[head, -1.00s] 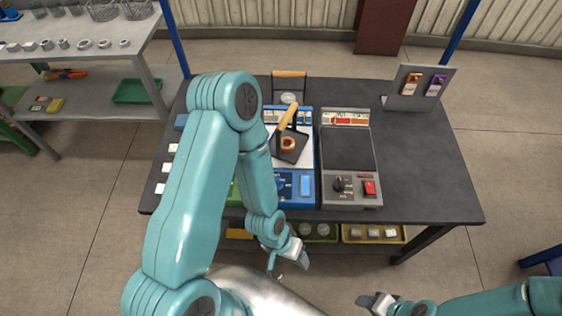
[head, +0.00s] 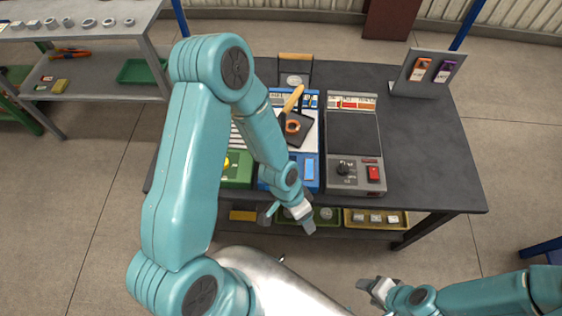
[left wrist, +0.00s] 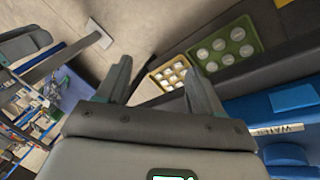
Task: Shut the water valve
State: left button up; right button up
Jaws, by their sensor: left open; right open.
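A blue unit (head: 311,186) stands on the dark table, partly hidden behind my left forearm. It has a light blue plate (head: 309,168) at its front right; a dark blue part beside that is mostly covered by my arm. I cannot tell for sure which part is the water valve. In the left wrist view the blue unit (left wrist: 247,112) shows at the right with raised blue parts and an unclear label. My left gripper (head: 290,217) is open and empty, just off the table's front edge before this unit. My right gripper (head: 374,289) is open and empty, well short of the table.
A grey unit (head: 354,168) with a black knob and red switch stands right of the blue one. A green unit (head: 236,170) is at its left. Trays (head: 375,218) lie on the shelf below.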

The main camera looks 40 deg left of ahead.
pick_arm(q)
jog(key=w+a+r+m+y, duration=0.2)
jog(key=w+a+r+m, duration=0.3)
jog(key=a+r+m, duration=0.4)
jog(key=w+a+r+m+y, duration=0.2)
jog(key=w+a+r+m, duration=0.2)
jog(key=r+m, duration=0.45)
jog(key=shift+n, duration=0.65)
notch_tip(320, 180, down, 14)
jog(key=shift+w+a+f+b, duration=0.1)
jog(key=shift+a+f+b, duration=0.05)
jog(key=shift+b, duration=0.2)
jog(key=c, duration=1)
